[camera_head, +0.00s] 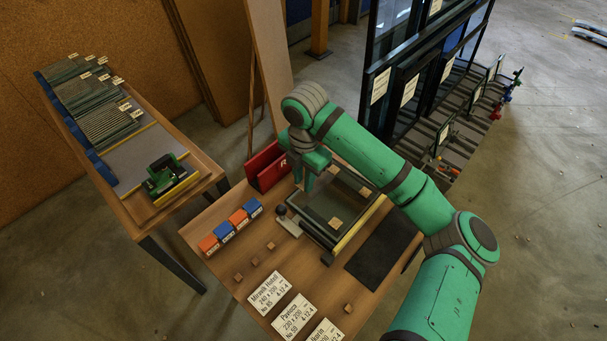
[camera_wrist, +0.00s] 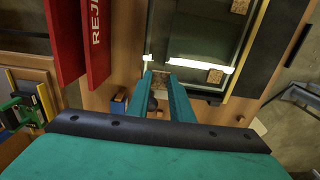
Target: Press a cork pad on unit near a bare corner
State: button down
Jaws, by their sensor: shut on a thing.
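The glass unit (camera_head: 345,205) lies flat in a frame on the wooden table. Cork pads sit near three of its corners: a front one (camera_head: 335,223), a right one (camera_head: 365,192) and a back one (camera_head: 333,169). The left corner, beside my gripper, shows no pad. My gripper (camera_head: 308,188) points down over that corner, shut on a small brown cork pad (camera_wrist: 160,79), mostly hidden between the fingers. In the wrist view the unit (camera_wrist: 205,40) lies just beyond the fingertips. I cannot tell whether the held pad touches the glass.
Several loose cork pads (camera_head: 254,262) lie on the table's front left. A dark mat (camera_head: 383,250) lies right. A glass rack (camera_head: 410,90) stands behind.

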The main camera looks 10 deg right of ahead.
aim_at(304, 199)
jog(key=shift+f, duration=2.65)
jog(key=shift+f, duration=0.45)
jog(key=c, duration=1.5)
grip_release()
jog(key=shift+w, duration=0.1)
jog(key=shift+d, duration=0.15)
jog(key=r, duration=1.1)
jog(key=shift+s, duration=0.25)
